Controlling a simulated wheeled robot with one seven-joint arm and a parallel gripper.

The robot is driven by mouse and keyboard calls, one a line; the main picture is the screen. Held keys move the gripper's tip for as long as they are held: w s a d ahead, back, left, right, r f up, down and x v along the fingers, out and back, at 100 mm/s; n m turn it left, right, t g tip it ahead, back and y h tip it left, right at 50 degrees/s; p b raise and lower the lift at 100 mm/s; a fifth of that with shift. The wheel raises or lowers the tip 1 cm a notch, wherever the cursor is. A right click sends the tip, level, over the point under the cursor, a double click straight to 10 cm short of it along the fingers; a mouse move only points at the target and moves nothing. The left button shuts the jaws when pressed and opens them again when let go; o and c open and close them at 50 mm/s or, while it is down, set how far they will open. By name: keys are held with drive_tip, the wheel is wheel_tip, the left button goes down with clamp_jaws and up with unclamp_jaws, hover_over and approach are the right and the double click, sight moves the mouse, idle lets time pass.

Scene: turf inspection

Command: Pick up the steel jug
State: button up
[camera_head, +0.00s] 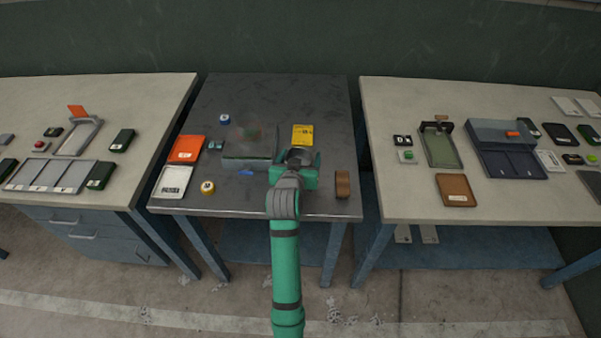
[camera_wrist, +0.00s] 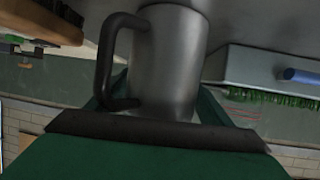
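The steel jug (camera_head: 299,155) is a grey metal cylinder near the front right of the dark middle table. In the wrist view the jug (camera_wrist: 168,60) fills the middle, its dark handle (camera_wrist: 105,65) on the left. It looks upright on the tabletop; that view is upside down. My green gripper (camera_head: 296,168) is at the jug, with one finger on each side of it. In the wrist view both fingers lie close to the jug's sides; whether they press on it I cannot tell. My gripper hides part of the jug in the head view.
A grey box with a green strip (camera_head: 248,162) stands close left of the jug. A brown brush (camera_head: 342,184) lies to the right. A yellow card (camera_head: 303,134) lies behind. Orange (camera_head: 186,149) and white (camera_head: 173,182) pieces lie left. The table's back is mostly clear.

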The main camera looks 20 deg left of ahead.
drive_tip(key=shift+r, duration=0.1)
drive_tip(key=c, duration=1.2)
drive_tip(key=shift+o, duration=0.2)
drive_tip(key=shift+r, duration=0.2)
